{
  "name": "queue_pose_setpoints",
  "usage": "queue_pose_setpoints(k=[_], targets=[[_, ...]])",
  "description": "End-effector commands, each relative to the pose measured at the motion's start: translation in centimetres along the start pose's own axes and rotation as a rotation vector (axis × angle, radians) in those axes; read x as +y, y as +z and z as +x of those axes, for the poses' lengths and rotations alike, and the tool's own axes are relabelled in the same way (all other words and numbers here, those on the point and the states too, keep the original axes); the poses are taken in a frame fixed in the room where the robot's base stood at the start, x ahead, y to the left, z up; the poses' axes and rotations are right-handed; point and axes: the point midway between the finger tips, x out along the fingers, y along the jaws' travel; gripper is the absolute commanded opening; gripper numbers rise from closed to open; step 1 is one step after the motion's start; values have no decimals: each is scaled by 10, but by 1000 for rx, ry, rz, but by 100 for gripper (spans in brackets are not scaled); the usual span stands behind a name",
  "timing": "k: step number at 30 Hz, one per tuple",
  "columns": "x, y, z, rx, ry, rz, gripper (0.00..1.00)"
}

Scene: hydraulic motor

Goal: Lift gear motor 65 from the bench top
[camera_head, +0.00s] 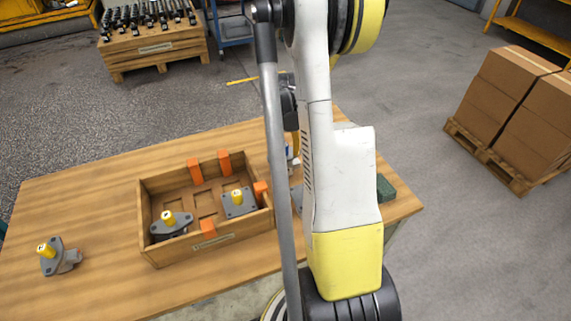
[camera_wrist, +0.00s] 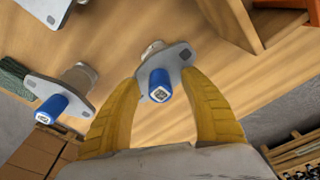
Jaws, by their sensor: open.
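In the wrist view a grey flanged motor with a blue shaft cap (camera_wrist: 166,73) sits on the wooden bench top (camera_wrist: 215,62). My gripper (camera_wrist: 163,76) is open, with its yellow fingers on either side of this motor's flange; I cannot tell whether they touch it. A second blue-capped motor (camera_wrist: 66,92) lies to the left, and part of another grey flange (camera_wrist: 45,9) shows at the top left. No number is readable, so I cannot tell which is gear motor 65. In the head view my arm mostly hides this area of the bench top (camera_head: 100,195).
A wooden crate (camera_head: 152,255) with orange blocks holds two yellow-capped motors (camera_head: 172,222). Another yellow-capped motor (camera_head: 58,257) lies at the bench's left. A green block (camera_head: 385,188) is right of my arm. Boxes on a pallet (camera_head: 510,105) stand on the floor at right.

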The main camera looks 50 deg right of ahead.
Motion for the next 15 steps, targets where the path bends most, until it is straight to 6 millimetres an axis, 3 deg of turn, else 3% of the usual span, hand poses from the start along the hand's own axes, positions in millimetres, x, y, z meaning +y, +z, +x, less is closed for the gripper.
queue_pose_setpoints(k=[2,7,8,15], targets=[[0,0,-1,0,0,0,52],[0,0,-1,0,0,0,4],[0,0,-1,0,0,0,0],[0,0,-2,1,0,0,0]])
